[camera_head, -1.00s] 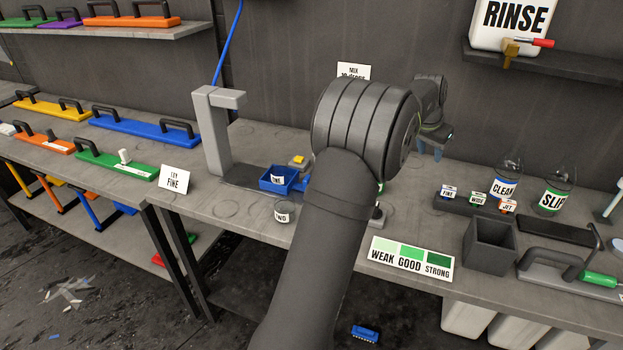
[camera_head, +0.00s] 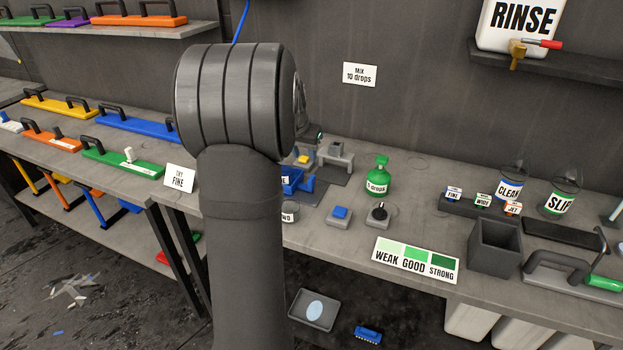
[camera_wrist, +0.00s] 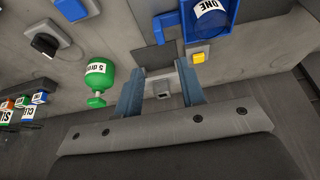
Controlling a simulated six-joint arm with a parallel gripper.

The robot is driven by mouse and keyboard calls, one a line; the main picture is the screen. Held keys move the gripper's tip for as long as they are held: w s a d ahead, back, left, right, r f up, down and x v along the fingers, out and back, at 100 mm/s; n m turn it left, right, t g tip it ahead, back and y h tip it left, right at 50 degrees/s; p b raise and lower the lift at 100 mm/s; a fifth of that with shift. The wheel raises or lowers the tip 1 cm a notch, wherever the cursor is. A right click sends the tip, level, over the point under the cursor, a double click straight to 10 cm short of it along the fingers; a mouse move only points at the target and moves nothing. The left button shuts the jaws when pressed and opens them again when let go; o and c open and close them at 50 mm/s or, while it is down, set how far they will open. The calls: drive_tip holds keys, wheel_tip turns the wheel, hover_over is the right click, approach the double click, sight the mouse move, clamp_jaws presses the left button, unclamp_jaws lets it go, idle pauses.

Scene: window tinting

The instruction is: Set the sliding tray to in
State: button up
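A blue tray (camera_head: 291,181) sits on the bench right of my arm, partly hidden by it, and appears to be the sliding tray. A part labelled ONE is in it. In the wrist view the blue tray (camera_wrist: 222,22) is at the top, beyond my fingers. I cannot tell whether it is in or out. My gripper (camera_wrist: 158,75) is open, with its two fingers apart. A small grey bracket (camera_wrist: 161,88) shows between the fingers, and I see no contact with it. In the head view my arm mostly hides the gripper.
A yellow button (camera_head: 303,159) is close behind the tray. A colour card (camera_head: 415,258) is at the bench's front edge.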

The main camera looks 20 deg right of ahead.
sight(311, 177)
drive_tip(key=x, duration=1.3)
drive_tip(key=shift+w+d+f, duration=0.15)
drive_tip(key=shift+f, duration=0.2)
clamp_jaws()
